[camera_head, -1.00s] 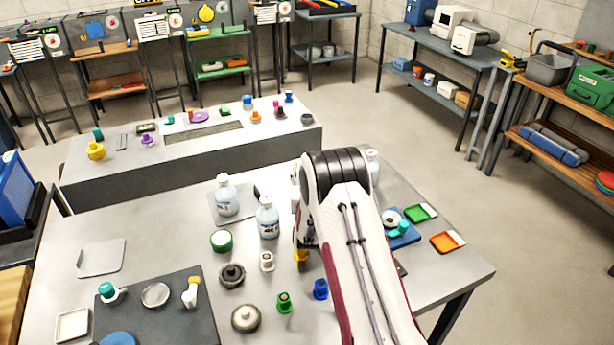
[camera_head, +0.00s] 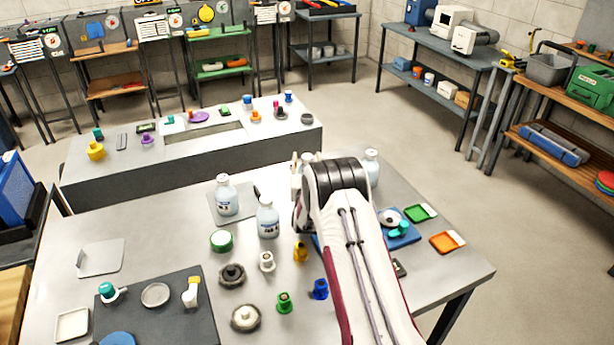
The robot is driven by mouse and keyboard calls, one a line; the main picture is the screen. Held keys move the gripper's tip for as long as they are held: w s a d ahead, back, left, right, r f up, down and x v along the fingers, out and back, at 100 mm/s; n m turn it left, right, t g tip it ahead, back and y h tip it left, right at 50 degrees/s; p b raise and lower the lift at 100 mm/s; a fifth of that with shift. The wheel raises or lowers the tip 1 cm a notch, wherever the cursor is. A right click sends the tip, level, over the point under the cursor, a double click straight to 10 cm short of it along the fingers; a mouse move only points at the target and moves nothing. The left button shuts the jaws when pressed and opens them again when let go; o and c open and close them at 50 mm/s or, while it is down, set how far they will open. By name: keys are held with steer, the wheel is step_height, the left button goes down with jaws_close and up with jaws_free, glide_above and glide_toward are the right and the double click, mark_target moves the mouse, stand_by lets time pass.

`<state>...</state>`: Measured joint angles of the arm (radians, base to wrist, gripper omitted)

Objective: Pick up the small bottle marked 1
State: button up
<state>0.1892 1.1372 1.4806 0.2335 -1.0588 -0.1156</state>
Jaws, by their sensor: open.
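Several small clear bottles with white caps and pale labels stand upright on the near metal table. One bottle (camera_head: 227,197) is on a grey plate at the left, and another bottle (camera_head: 268,218) stands just right of it and nearer. A third bottle (camera_head: 371,167) stands behind my arm on the right. A fourth bottle (camera_head: 307,159) is mostly hidden behind my arm. The label marks are too small to read surely, so I cannot tell which is number 1. My gripper (camera_head: 302,217) is partly visible left of my arm, right of the second bottle. It is open; its fingertips are mostly hidden.
Yellow (camera_head: 300,252), blue (camera_head: 320,289), green (camera_head: 284,302) and white (camera_head: 267,261) fittings stand in front of the bottles. A green-rimmed roll (camera_head: 220,241) and dark round brushes (camera_head: 232,275) are nearby. A blue tray (camera_head: 408,237) lies right of my arm.

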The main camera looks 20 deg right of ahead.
stand_by(0.4)
jaws_close()
steer(key=shift+r, duration=0.2)
steer(key=shift+r, duration=4.85)
